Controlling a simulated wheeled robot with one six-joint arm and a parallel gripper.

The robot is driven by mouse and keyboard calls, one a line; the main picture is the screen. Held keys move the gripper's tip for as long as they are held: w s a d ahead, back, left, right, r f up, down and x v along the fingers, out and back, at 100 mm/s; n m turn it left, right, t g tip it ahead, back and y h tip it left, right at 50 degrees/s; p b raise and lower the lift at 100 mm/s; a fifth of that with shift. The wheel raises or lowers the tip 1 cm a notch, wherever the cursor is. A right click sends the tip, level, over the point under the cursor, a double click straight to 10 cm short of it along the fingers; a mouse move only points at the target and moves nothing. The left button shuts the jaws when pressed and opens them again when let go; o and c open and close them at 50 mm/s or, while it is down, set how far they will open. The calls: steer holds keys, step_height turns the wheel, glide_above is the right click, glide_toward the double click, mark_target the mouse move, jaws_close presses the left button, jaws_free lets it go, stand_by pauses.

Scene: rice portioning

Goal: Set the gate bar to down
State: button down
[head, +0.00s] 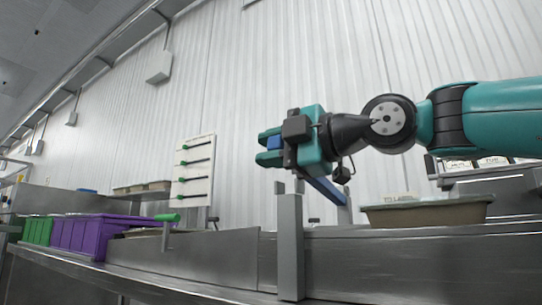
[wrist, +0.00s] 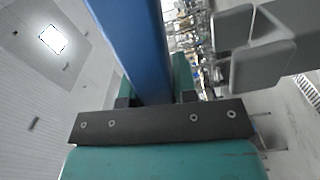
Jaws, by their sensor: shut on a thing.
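My gripper (head: 268,150) is teal and black and is shut on the bar's upper end, above the steel counter. In the wrist view the blue bar (wrist: 134,45) passes between the fingers of my gripper (wrist: 152,88). A tall grey post (head: 290,245) stands in front, and a second grey post (head: 345,206) stands behind it to the right. The bar's lower end is partly hidden, so its joint cannot be made out.
A beige tub (head: 430,211) with a label stands to the right. Purple (head: 90,235) and green (head: 38,231) bins stand at the left, near a green-handled lever (head: 168,217). A white panel (head: 193,172) with green pegs is behind. Grey blocks (wrist: 262,50) show in the wrist view.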

steer(key=shift+f+n+b, duration=0.3)
steer(key=shift+f+b, duration=0.3)
steer(key=shift+f, duration=0.3)
steer(key=c, duration=0.9)
jaws_free()
steer(key=p+v, duration=0.1)
steer(key=v, duration=1.6)
steer(key=shift+p, duration=0.35)
steer(key=shift+s+d, duration=0.15)
steer(key=shift+s, duration=0.05)
